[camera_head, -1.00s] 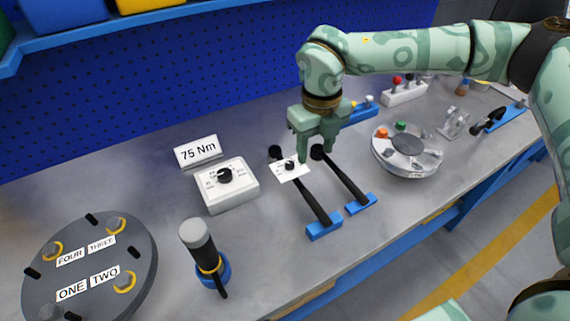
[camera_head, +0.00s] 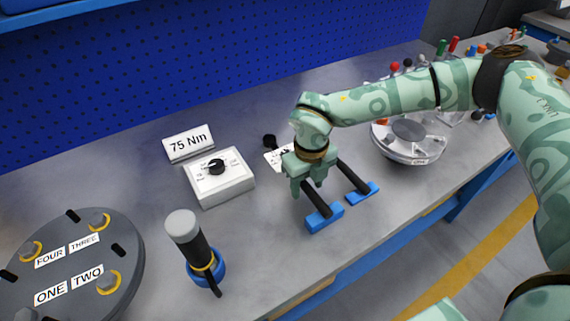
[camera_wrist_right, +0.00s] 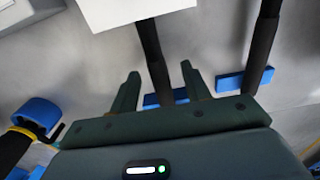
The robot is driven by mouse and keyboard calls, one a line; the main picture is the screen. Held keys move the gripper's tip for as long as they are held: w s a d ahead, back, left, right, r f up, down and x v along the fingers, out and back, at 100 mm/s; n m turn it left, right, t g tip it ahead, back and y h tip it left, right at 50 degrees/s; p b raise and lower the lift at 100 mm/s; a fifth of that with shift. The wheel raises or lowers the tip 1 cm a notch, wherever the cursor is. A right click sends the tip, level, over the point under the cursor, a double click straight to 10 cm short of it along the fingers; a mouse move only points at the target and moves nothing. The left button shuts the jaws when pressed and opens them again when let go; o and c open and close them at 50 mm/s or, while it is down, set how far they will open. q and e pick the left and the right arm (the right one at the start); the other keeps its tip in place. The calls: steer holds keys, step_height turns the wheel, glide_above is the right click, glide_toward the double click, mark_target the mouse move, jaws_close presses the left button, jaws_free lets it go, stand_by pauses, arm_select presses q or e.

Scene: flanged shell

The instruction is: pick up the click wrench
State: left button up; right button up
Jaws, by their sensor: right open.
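Two long black wrench-like tools lie side by side on the bench, each with an end in a blue block. Which one is the click wrench I cannot tell. The left tool (camera_head: 318,204) is partly hidden by my right gripper (camera_head: 306,188); a white card with a small black knob (camera_head: 275,158) lies by its far part. The right tool (camera_head: 352,176) is apart from the gripper. In the right wrist view, the left tool's shaft (camera_wrist_right: 154,55) shows between the open, empty fingers of my right gripper (camera_wrist_right: 159,78). My left gripper is out of view.
A white dial box (camera_head: 222,182) and a "75 Nm" sign (camera_head: 188,143) stand to the left. A black, grey-capped upright tool (camera_head: 190,240) stands in a blue ring. A dark numbered flange (camera_head: 120,230) is at far left, a silver round part (camera_head: 425,150) at right.

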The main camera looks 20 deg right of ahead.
steer(key=shift+r, duration=0.1)
steer(key=shift+c, duration=0.4)
jaws_close()
steer(key=shift+r, duration=0.1)
